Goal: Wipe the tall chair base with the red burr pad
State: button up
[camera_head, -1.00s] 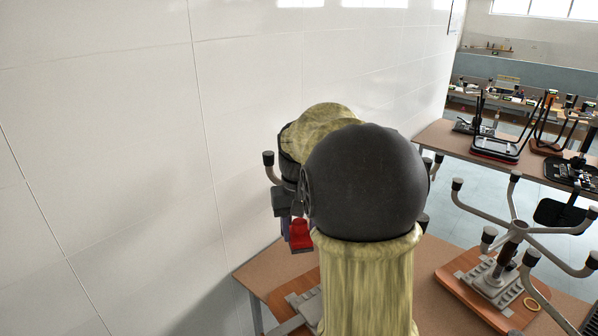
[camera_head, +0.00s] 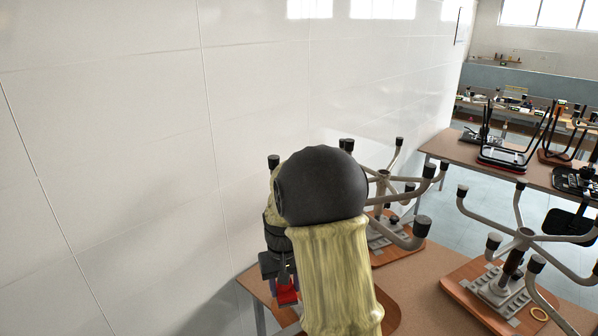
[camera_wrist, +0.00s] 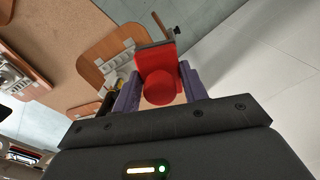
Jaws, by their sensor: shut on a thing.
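My gripper (camera_head: 281,275) is shut on the red burr pad (camera_head: 287,291), low at the left end of the workbench. In the wrist view the red pad (camera_wrist: 156,62), with its round knob and dark edge, sits between the two purple fingers of my gripper (camera_wrist: 160,88). One upturned chair base (camera_head: 384,175), with grey legs and black feet, stands behind my arm, partly hidden by it. It looks like the taller one. A second chair base (camera_head: 525,234) stands to the right on a wooden board. The pad appears apart from both bases.
A white wall (camera_head: 120,150) runs close along the left. Another table (camera_head: 455,148) with chair frames stands behind.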

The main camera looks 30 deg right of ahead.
jog(key=a+f+b, duration=0.2)
jog(key=f+b, duration=0.1)
jog(key=f, duration=0.8)
jog(key=a+f+n+b, duration=0.1)
jog(key=a+f+b, duration=0.2)
jog(key=f, duration=0.8)
jog(key=a+f+n+b, duration=0.1)
jog(key=a+f+b, duration=0.2)
jog(key=f, duration=0.8)
jog(key=shift+s+f+b, duration=0.35)
jog(key=shift+b, duration=0.1)
